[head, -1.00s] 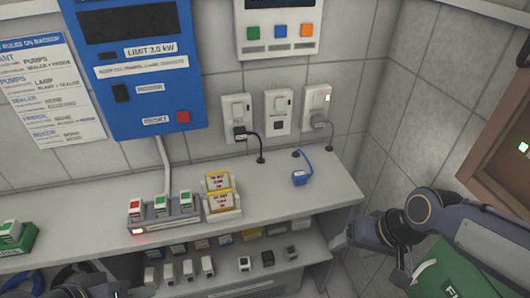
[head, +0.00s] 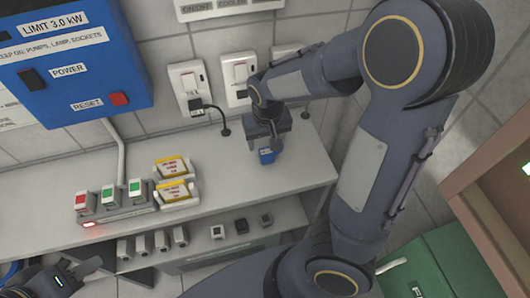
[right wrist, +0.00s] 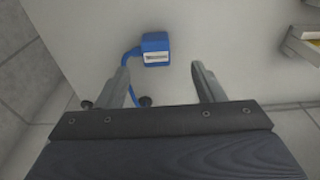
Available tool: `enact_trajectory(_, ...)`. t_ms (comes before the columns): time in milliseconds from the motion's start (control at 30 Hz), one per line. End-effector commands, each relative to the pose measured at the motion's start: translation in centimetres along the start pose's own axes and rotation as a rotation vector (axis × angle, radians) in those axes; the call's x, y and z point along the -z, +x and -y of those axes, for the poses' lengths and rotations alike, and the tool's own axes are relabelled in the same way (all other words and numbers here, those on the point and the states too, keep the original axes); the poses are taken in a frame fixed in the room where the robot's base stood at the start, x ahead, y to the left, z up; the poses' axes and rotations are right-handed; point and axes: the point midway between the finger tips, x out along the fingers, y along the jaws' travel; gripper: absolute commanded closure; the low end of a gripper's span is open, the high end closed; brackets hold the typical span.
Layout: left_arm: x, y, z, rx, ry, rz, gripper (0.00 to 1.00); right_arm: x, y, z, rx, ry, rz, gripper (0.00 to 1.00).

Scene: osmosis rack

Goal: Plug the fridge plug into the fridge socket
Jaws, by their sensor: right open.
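A blue plug (head: 266,157), likely the fridge plug with its label too small to read, rests on the shelf top near the wall. My right gripper (head: 263,138) is open above it, its arm reaching in from the right. In the right wrist view the blue plug (right wrist: 156,48) lies just beyond the gap between the open fingertips (right wrist: 160,72), apart from them, with its blue cable running beside the left finger. The middle wall socket (head: 238,80) looks empty; I cannot read which is the fridge socket. My left gripper (head: 62,281) is at the lower left corner, its jaws unclear.
The left socket (head: 188,84) holds a black plug with a cable. My right arm mostly hides the third socket. A block with red and green switches (head: 112,203) and yellow-labelled pieces (head: 175,178) stand left on the shelf. A blue power box (head: 70,62) hangs above.

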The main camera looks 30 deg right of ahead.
Motion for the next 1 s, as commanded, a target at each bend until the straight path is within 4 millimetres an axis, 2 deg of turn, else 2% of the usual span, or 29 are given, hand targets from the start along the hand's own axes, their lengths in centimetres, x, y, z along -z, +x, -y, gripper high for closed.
enact_trajectory(200,-0.2,0.3,0.2,0.000,0.000,0.000,0.64,-0.1,2.4,-0.1,-0.002,0.000,0.004,0.38)
enact_trajectory(533,-0.2,0.3,0.2,0.000,0.000,0.000,0.64,0.0,2.8,-0.1,-0.001,0.001,0.003,0.38)
enact_trajectory(800,-0.3,0.6,0.3,0.000,0.000,0.000,0.64,0.2,6.7,-0.6,-0.003,0.001,0.006,0.38)
enact_trajectory(1000,-0.3,0.6,0.3,0.000,0.000,0.000,0.64,0.2,7.6,-0.6,-0.001,0.001,0.002,0.38)
